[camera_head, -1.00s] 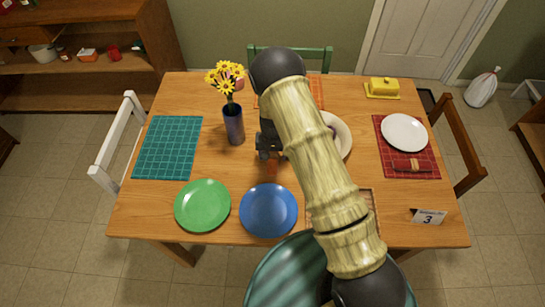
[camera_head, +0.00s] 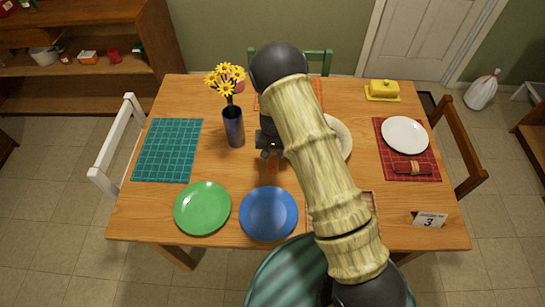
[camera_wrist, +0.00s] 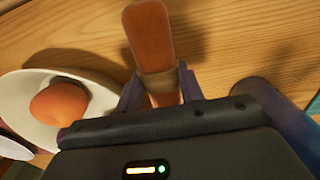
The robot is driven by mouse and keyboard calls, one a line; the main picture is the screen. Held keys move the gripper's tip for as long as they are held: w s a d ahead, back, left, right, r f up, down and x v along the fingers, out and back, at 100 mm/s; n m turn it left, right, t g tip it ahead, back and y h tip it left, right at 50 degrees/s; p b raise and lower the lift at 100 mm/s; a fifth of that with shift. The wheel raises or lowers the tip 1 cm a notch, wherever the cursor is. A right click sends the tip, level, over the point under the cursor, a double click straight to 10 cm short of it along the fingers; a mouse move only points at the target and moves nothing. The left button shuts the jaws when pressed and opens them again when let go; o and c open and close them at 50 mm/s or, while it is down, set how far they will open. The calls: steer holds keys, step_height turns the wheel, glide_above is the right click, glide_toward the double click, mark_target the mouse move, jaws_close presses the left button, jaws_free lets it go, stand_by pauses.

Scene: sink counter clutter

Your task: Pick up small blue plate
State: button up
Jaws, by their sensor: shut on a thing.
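The small blue plate (camera_head: 268,213) lies flat on the table near its front edge, right of a green plate (camera_head: 203,208). Nothing lies on it. My gripper (camera_head: 270,154) is beyond the blue plate, near the middle of the table, and apart from it. In the wrist view my gripper (camera_wrist: 158,92) is shut on an orange-brown roll with a tan band, which looks like a rolled napkin (camera_wrist: 148,35). Its end also shows below my gripper in the head view (camera_head: 272,169). The blue plate is not seen in the wrist view.
A dark vase (camera_head: 234,127) of yellow flowers stands left of my gripper. A white bowl (camera_head: 343,135), partly hidden by my arm, is to the right; the wrist view shows an orange round thing (camera_wrist: 58,103) in it. A number card (camera_head: 429,219) stands front right.

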mark_target(272, 154)
step_height(272, 154, up, 8)
steer(key=shift+f+b, duration=0.15)
steer(key=shift+b, duration=0.35)
steer(key=shift+a, duration=0.1)
stand_by(0.4)
